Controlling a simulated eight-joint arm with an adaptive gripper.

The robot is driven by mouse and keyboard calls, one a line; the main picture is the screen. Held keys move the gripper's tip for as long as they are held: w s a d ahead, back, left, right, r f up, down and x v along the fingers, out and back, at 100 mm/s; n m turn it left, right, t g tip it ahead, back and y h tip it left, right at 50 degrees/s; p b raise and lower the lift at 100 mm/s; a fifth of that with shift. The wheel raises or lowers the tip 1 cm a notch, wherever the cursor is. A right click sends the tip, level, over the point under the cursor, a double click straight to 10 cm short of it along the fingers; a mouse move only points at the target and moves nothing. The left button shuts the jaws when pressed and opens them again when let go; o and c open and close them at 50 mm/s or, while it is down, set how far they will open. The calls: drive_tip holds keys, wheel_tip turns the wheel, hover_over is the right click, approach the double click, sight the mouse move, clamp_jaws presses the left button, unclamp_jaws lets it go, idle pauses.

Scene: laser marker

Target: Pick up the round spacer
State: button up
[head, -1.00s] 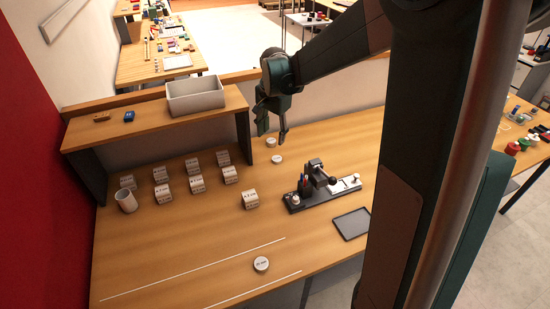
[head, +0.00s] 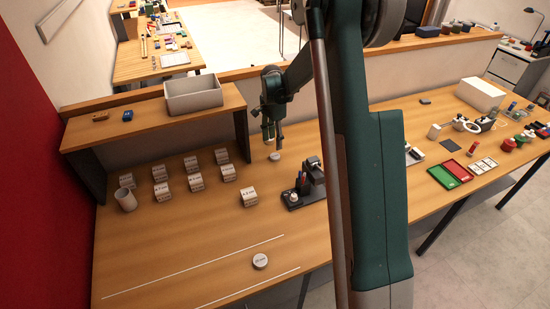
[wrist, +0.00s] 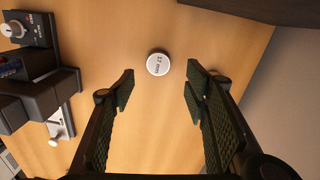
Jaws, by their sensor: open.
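A small round white spacer (wrist: 158,64) with a printed label, upside down in the picture, lies flat on the wooden table in the wrist view. My gripper (wrist: 160,84) is open and empty there, and the spacer shows between and beyond its two fingertips, apart from both. In the head view my gripper (head: 273,143) points down low over the table, by a white round spacer (head: 274,156). Another round white disc (head: 260,261) lies at the front near two white lines.
A black stand (head: 305,192) is right of my gripper, and shows at left in the wrist view. Several white labelled blocks (head: 249,196) stand to the left, beside a shelf (head: 150,122) carrying a grey bin (head: 194,95). The table's front left is mostly clear.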

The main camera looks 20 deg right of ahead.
sight(275, 156)
drive_tip(key=shift+f, duration=0.3)
drive_tip(key=shift+d+f, duration=0.1)
drive_tip(key=shift+f, duration=1.05)
drive_tip(key=shift+f, duration=0.15)
drive_tip(key=shift+s+f, duration=0.15)
drive_tip(key=shift+f, duration=1.1)
drive_tip(key=shift+s+f, duration=0.1)
drive_tip(key=shift+f, duration=1.1)
drive_tip(key=c, duration=1)
